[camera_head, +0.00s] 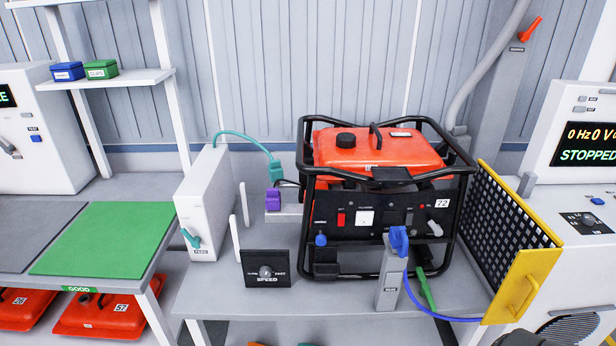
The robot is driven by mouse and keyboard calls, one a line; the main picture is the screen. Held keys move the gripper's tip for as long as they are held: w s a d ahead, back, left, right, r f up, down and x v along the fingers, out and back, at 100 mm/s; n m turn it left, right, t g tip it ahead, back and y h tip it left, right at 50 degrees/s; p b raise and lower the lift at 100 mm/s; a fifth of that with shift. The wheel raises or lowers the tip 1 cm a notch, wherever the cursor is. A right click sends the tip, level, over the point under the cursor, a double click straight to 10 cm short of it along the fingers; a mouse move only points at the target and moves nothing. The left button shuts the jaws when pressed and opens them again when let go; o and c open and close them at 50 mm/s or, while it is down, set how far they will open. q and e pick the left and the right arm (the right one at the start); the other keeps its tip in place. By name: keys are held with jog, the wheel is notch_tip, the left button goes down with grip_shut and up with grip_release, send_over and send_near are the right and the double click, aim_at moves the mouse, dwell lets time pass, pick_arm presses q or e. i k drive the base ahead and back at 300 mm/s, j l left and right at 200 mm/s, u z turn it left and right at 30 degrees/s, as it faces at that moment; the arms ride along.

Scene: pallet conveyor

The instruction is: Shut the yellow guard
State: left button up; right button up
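The yellow guard (549,232) stands open at the right of the generator, a yellow frame around dark mesh. Its front end is a solid yellow panel with a yellow handle (527,292). The guard runs from beside the generator's back right corner toward the front right, leaving the generator's front uncovered. A dark rounded part, seemingly of my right gripper (516,339), shows at the bottom edge just below the handle. Its fingers cannot be made out, and no contact with the handle shows. My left gripper is not in view.
The red generator (375,150) sits in a black frame on the grey bench. A grey post (391,280) with a blue plug and cable stands before it, the cable reaching toward the guard's lower end. A cabinet reading STOPPED (580,185) stands right of the guard.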

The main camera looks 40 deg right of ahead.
aim_at(529, 271)
jog(key=z, duration=2.65)
